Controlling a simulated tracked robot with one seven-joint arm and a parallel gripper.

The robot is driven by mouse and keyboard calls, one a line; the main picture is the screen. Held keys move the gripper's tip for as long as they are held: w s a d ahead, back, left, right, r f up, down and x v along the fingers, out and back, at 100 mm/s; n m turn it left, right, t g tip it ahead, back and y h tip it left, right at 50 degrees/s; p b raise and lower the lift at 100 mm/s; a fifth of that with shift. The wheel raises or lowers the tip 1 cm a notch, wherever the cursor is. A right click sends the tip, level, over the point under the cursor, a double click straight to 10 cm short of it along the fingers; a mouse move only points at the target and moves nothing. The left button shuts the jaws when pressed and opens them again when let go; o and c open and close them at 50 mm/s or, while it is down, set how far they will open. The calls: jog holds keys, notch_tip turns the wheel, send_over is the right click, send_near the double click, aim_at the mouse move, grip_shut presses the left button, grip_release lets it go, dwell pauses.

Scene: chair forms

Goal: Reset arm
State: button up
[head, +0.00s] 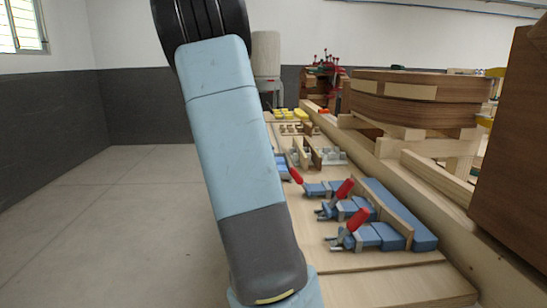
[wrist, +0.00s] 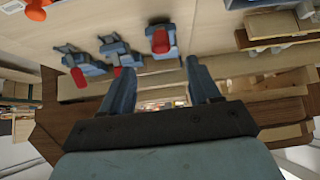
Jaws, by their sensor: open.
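My gripper (wrist: 160,88) shows in the wrist view with its two blue-grey fingers apart and nothing between them. Past the fingers lie the wooden workbench and several blue clamps with red handles (wrist: 110,50). In the head view my light-blue arm link stands up across the middle and hides part of the bench; the gripper itself is not visible there. The same blue clamps (head: 365,236) sit on the pale wooden bench (head: 392,286) to the right of my arm.
Stacked curved wooden forms (head: 415,98) stand on the right, with a large brown panel (head: 512,150) at the right edge. Yellow pieces (head: 290,114) lie farther back on the bench. A beige cylinder (head: 266,54) stands behind. Open floor (head: 110,230) lies to the left.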

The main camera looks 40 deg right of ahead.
jog(key=shift+a+r, duration=0.1)
jog(key=shift+a, duration=0.05)
dwell(0.5)
jog(key=s+a+n+t+y, duration=0.2)
jog(key=s+a+n+t, duration=0.1)
jog(key=s+a+n, duration=0.4)
jog(key=s+a+r+n+t+y, duration=0.1)
jog(key=s+a+n+t+y, duration=0.1)
jog(key=s+a+n+t, duration=0.2)
jog(key=s+a+r+n+t+y, duration=0.1)
jog(key=s+a+n+t+y, duration=0.1)
jog(key=s+a+n, duration=0.9)
jog(key=a+n+t, duration=0.1)
jog(key=a+n, duration=0.2)
jog(key=a, duration=0.7)
jog(key=shift+a, duration=0.25)
